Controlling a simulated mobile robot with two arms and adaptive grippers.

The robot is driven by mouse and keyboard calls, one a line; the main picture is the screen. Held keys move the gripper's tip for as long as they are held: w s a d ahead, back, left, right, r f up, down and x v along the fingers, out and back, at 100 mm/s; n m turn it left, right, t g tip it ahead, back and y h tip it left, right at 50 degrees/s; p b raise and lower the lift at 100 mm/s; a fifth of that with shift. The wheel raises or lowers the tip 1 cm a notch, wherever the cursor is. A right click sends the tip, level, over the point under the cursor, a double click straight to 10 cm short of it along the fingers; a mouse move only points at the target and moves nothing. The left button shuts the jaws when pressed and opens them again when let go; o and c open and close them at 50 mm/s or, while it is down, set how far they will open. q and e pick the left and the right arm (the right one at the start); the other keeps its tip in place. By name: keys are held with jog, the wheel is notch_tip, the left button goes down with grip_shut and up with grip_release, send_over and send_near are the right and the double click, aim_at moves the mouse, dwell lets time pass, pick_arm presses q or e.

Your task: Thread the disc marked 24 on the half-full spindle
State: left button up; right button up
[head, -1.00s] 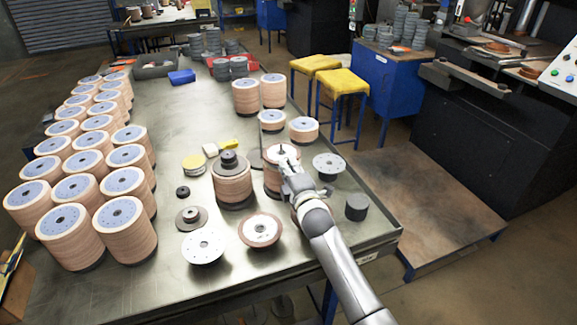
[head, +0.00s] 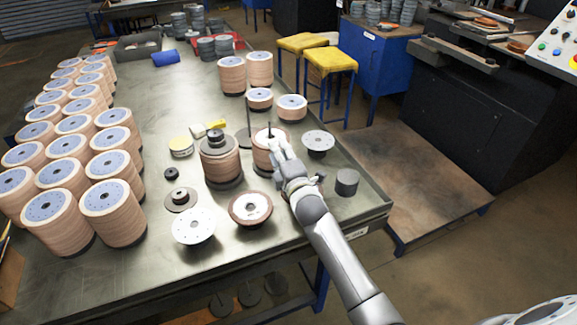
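My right gripper (head: 277,148) is over the near side of a tan disc stack (head: 262,157), with a thin rod standing up from the stack's middle. The fingers are small and partly merge with the stack, so I cannot tell whether they hold a disc. Left of it stands a tan stack (head: 221,167) topped by a dark hub. A brown-rimmed disc with a pale centre (head: 250,208) and a pale disc with small holes (head: 193,227) lie in front. Another pale disc (head: 318,141) sits to the right. No number 24 is legible. My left gripper is out of view.
Several tall disc stacks (head: 118,225) fill the table's left side. Short stacks (head: 292,107) stand behind my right gripper. A dark cylinder (head: 347,182) is near the table's right edge, and a thin rod (head: 248,117) rises between the two middle stacks.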

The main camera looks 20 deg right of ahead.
jog(key=s, duration=0.3)
jog(key=s+r, duration=0.1)
jog(key=s, duration=0.6)
jog(key=shift+r, duration=0.2)
dwell(1.5)
